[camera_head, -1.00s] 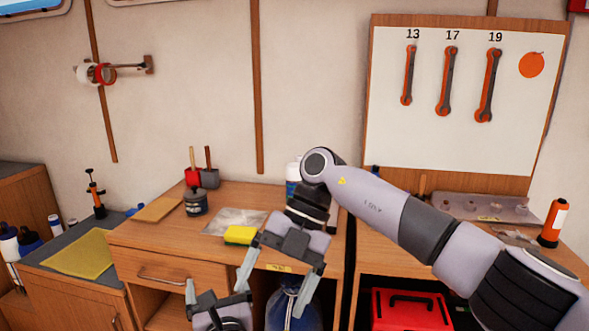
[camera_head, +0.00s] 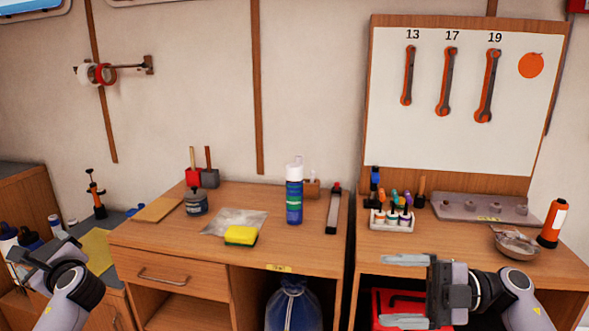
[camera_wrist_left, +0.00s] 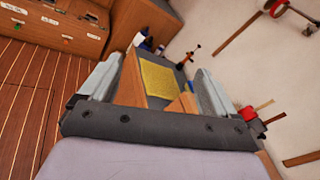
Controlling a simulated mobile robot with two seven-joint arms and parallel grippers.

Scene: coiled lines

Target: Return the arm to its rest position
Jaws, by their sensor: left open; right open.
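My left gripper (camera_head: 22,262) is at the lower left in the head view, in front of the left cabinet. Its jaws are open. In the left wrist view its two fingers (camera_wrist_left: 155,80) stand wide apart with nothing held between them; a yellow cloth (camera_wrist_left: 163,76) shows in the gap, further off. My right gripper (camera_head: 404,291) is at the lower right, open and empty, its fingers pointing left in front of the right bench. Part of a red case (camera_head: 384,306) shows behind it.
The wooden workbench (camera_head: 150,232) holds a sponge (camera_head: 240,236), a spray can (camera_head: 294,195) and a dark jar (camera_head: 196,202). A blue bag (camera_head: 293,306) sits below.

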